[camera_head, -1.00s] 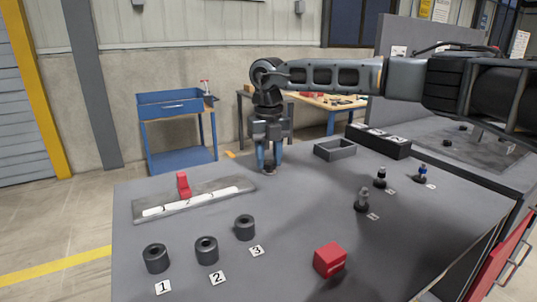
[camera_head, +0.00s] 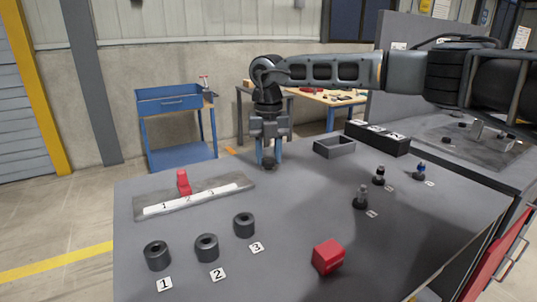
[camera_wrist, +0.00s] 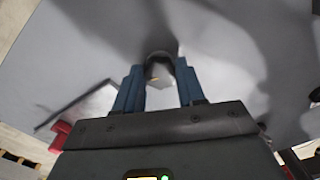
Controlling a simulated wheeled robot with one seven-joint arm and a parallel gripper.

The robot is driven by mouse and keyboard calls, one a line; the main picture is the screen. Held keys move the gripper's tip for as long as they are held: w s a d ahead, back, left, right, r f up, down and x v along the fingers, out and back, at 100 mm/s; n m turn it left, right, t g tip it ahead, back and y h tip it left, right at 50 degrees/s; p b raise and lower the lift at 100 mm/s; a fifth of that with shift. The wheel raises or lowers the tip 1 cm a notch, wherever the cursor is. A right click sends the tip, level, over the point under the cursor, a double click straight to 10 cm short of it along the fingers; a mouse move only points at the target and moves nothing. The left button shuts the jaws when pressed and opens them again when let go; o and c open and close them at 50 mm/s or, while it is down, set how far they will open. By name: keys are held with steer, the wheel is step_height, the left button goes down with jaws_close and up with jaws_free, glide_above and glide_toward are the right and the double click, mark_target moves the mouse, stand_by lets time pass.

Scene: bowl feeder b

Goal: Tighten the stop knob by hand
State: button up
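My gripper (camera_head: 269,164) points down at the table's far edge. A small dark knob (camera_head: 269,162) sits between its two blue fingers. In the wrist view, the knob (camera_wrist: 160,72) has a dark rim and a grey face with a small yellowish mark. The fingers lie close along both its sides, seemingly touching it. What is under the knob is hidden, so I cannot tell whether it is seated or raised. A red block (camera_head: 183,183) stands upright on a grey plate (camera_head: 152,208) with a white numbered strip, left of my gripper.
Several dark bushings (camera_head: 207,248) stand front left by number cards. A red box (camera_head: 328,257) is at the front. Three small knobbed parts (camera_head: 361,198) stand at the right. An open grey tray (camera_head: 335,148) and black box (camera_head: 378,139) are at the back. The table middle is clear.

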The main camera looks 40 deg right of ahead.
mark_target(268, 159)
steer(key=o, duration=0.4)
steer(key=shift+r, duration=0.1)
step_height(268, 159, up, 8)
steer(key=shift+f, duration=0.15)
stand_by(0.3)
stand_by(0.4)
